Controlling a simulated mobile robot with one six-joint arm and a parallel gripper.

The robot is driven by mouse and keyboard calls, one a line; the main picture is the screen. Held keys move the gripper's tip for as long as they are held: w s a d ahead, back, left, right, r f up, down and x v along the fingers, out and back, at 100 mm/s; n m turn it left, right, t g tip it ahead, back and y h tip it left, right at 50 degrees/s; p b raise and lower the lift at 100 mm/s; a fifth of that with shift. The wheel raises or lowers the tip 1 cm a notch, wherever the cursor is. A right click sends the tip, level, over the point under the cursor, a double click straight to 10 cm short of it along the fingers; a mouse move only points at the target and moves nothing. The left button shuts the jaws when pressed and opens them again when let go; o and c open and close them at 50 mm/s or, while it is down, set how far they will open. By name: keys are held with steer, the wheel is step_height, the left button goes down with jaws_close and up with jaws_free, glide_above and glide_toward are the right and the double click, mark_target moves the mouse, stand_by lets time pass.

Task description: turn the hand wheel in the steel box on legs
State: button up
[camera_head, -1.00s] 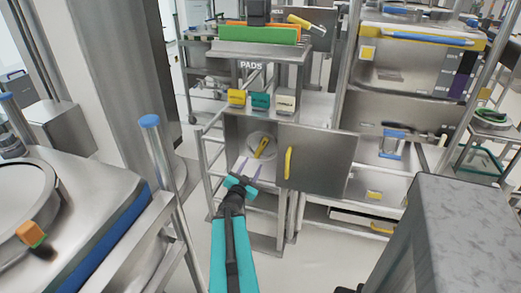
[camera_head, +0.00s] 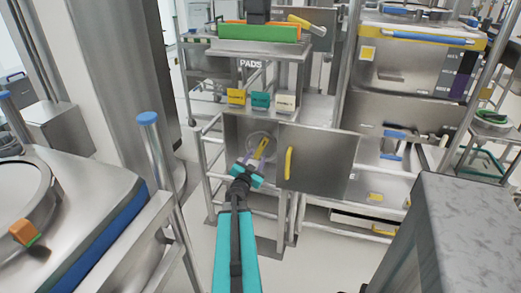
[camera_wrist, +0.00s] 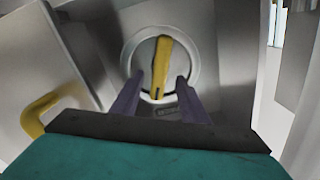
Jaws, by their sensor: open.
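The steel box on legs (camera_head: 232,132) stands in the middle of the head view with its door (camera_head: 325,165) swung open to the right. Inside is the round hand wheel with a yellow bar handle (camera_head: 261,148). In the wrist view the yellow handle (camera_wrist: 161,65) stands nearly upright across the pale round wheel (camera_wrist: 135,55). My gripper (camera_head: 254,163) is at the box opening. In the wrist view my gripper (camera_wrist: 155,90) is open, one purple finger on each side of the handle's lower part. Whether the fingers touch the wheel I cannot tell.
The door's yellow handle (camera_wrist: 38,115) shows at the left in the wrist view. Yellow, teal and cream blocks (camera_head: 260,101) sit on top of the box. A steel cart with a blue-capped post (camera_head: 148,118) stands at left, and a grey block (camera_head: 465,225) at right.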

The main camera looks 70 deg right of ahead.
mark_target(260, 150)
steer(key=shift+w+d+p, duration=0.2)
steer(key=shift+d+p, duration=0.1)
steer(key=shift+d, duration=3.1)
jaws_close()
